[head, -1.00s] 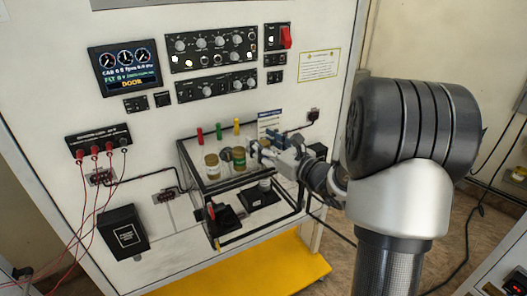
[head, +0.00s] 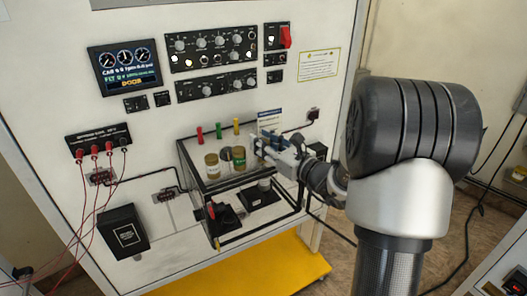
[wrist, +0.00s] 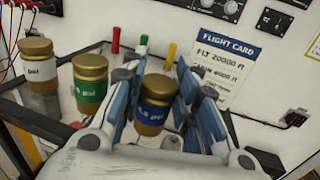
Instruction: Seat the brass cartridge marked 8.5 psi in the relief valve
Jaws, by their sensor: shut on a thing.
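The brass cartridge with a blue label (wrist: 156,103) stands upright between the blue-padded fingers of my gripper (wrist: 162,98) in the wrist view. Its label ends in "psi" and seems to read 8.5, though small and blurred. My gripper (head: 268,148) is shut on it over the right part of the bench stand; the cartridge is hard to make out in the head view. A white-labelled brass cartridge (wrist: 38,64) and a green-labelled one (wrist: 90,84) stand to the left, apart from my gripper. I cannot tell for certain which fitting is the relief valve.
A black-framed stand (head: 212,192) juts from the panel. Below its top sit a black block with a red lever (head: 222,217) and another black block (head: 260,196). Red, green and yellow posts (wrist: 115,40) and a flight card (wrist: 222,60) stand behind.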

